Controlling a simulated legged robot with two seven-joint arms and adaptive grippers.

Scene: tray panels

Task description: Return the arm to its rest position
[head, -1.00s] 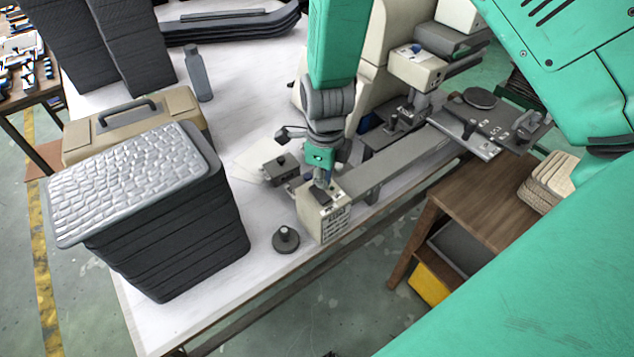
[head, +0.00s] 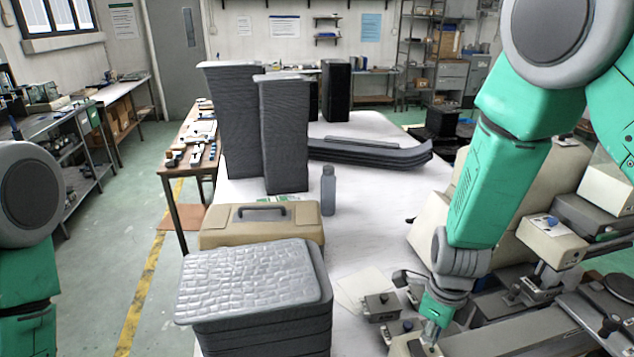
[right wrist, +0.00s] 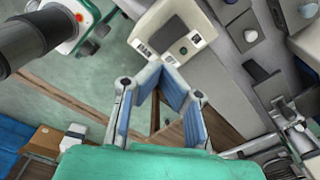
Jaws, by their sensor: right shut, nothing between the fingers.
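My right arm (head: 497,190) comes in from the upper right and reaches down over the bench. Its gripper (head: 428,338) is low in the head view, beside the beige machine block, and partly hard to make out. In the right wrist view the right gripper (right wrist: 160,68) has its blue-padded fingers drawn together at the tips with nothing between them. A beige panel with buttons (right wrist: 172,32) lies beyond the tips. At the left edge of the head view, a grey joint and green link of my left arm (head: 27,215) show. Its gripper is out of view.
A stack of dark tray panels (head: 265,335) with a silver textured top stands front centre. Behind it are a beige toolbox (head: 225,238), a grey bottle (head: 328,190) and tall black stacks (head: 284,135). Grey machinery crowds the right. The white bench (head: 365,220) is clear in the middle.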

